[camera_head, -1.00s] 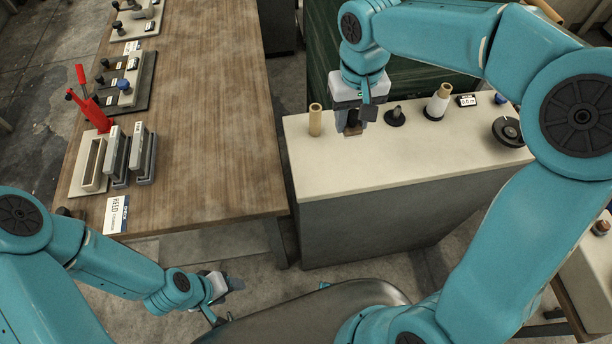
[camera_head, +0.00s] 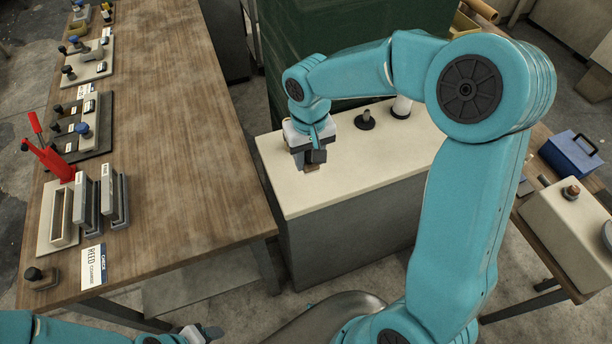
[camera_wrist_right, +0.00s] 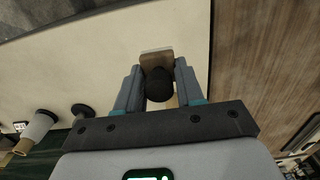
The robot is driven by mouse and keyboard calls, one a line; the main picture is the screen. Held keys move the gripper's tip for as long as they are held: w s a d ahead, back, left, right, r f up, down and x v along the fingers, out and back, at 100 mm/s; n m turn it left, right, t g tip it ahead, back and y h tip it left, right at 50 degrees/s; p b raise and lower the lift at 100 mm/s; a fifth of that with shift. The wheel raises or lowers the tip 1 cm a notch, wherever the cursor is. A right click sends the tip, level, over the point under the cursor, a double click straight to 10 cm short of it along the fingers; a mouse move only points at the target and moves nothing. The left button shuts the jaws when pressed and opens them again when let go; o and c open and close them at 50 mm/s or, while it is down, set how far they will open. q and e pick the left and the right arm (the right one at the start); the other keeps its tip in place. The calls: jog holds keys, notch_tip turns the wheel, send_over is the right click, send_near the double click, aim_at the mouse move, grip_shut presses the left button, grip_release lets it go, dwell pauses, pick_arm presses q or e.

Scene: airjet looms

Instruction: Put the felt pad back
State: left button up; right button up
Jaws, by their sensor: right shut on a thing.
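The felt pad appears as a small brown block (camera_wrist_right: 157,60) with a dark round knob (camera_wrist_right: 160,84) on top, in the right wrist view. My right gripper (camera_wrist_right: 158,88) is shut on the knob, one finger on each side. In the head view, the right gripper (camera_head: 311,158) points down over the pale cabinet top (camera_head: 350,185), left of a dark spool stand. The brown block (camera_head: 312,168) shows just under the fingertips. I cannot tell whether it touches the top. My left gripper (camera_head: 207,332) is low at the bottom edge, partly cut off, with nothing visible in it.
The dark spool stand (camera_head: 366,121) and a white cone (camera_head: 402,107) stand behind on the cabinet. A wooden table (camera_head: 175,150) at left carries a red lever device (camera_head: 50,158), grey reed blocks (camera_head: 112,200) and a card (camera_head: 93,266). The front cabinet top is clear.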

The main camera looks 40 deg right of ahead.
aim_at(308, 152)
notch_tip(308, 152, down, 8)
jog(key=shift+a+r, duration=0.15)
jog(key=shift+r, duration=0.1)
jog(key=shift+f, duration=0.2)
jog(key=o, duration=1.1)
jog(key=shift+r, duration=0.1)
jog(key=shift+r, duration=0.1)
notch_tip(308, 152, up, 12)
jog(key=shift+r, duration=0.1)
